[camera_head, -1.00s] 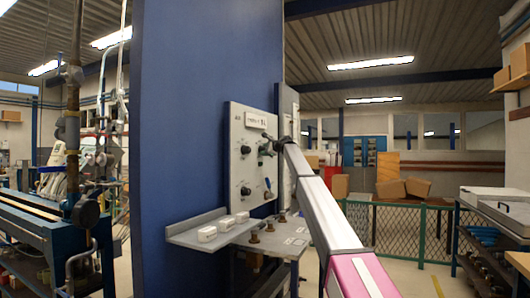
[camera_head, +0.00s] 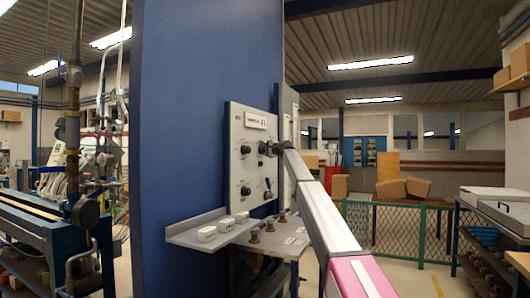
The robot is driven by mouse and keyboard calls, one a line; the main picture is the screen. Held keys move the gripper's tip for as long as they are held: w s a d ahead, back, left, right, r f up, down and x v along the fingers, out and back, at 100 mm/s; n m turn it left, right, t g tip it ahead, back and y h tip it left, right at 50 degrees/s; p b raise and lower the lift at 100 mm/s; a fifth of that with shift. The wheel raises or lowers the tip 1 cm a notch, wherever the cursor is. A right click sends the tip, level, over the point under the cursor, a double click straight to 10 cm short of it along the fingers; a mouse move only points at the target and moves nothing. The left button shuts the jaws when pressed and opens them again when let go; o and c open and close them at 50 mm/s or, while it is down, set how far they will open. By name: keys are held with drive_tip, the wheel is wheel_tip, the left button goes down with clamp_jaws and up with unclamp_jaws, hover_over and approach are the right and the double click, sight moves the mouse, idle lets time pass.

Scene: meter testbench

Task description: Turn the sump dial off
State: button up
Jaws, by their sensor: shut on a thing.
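A light grey meter panel (camera_head: 238,166) is mounted on the blue wall, with a small display at its top. Dark round dials show on its left side, an upper one (camera_head: 245,150) and a lower one (camera_head: 245,190). A small lever switch (camera_head: 268,189) sits at its lower right. My gripper (camera_head: 268,148) is at the panel's upper right, shut on a dark dial there. The dial is mostly hidden by the gripper, and its pointer cannot be made out. Labels are too small to read, so I cannot tell which dial is the sump one.
A grey shelf (camera_head: 190,238) with several small white blocks juts out below the panel. Brass-coloured fittings (camera_head: 254,237) stand on a ledge beside it. A green mesh fence (camera_head: 400,232) and boxes stand behind on the right.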

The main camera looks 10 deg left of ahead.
drive_tip(key=shift+n+t+y, duration=0.5)
drive_tip(key=shift+n, duration=1.2)
drive_tip(key=o, duration=0.9)
drive_tip(key=v, duration=1.1)
drive_tip(key=shift+a, duration=0.1)
